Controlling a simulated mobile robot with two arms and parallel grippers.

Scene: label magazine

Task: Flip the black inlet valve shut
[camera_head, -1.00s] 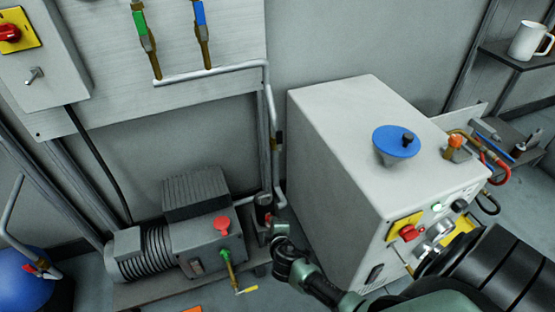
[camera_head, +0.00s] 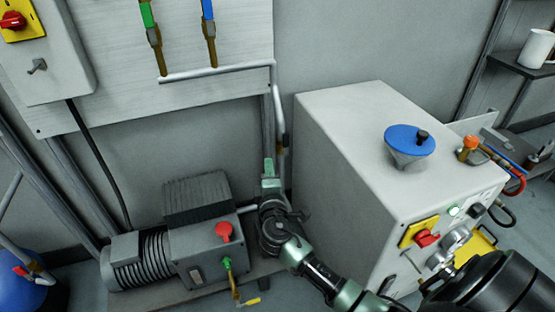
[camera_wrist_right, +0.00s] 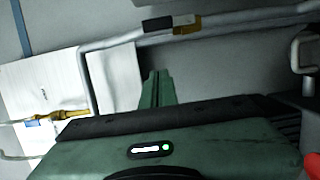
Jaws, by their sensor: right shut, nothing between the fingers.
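The black inlet valve appears to be the small black lever (camera_wrist_right: 158,25) beside a brass fitting (camera_wrist_right: 188,24) on the grey pipe in the right wrist view. The lever looks roughly in line with the pipe. In the head view only the brass part (camera_head: 281,150) shows clearly on the vertical pipe, right of the panel. My right gripper (camera_head: 269,168) points upward just left of and below it. Its green fingers (camera_wrist_right: 157,88) are shut and empty, apart from the lever in the wrist view. My left gripper is out of view.
The grey pump (camera_head: 205,250) with a red knob stands left of my right wrist. The white cabinet (camera_head: 345,180) with a blue funnel (camera_head: 408,140) stands close on the right. Green (camera_head: 147,14) and blue (camera_head: 208,10) valve handles sit on the panel above.

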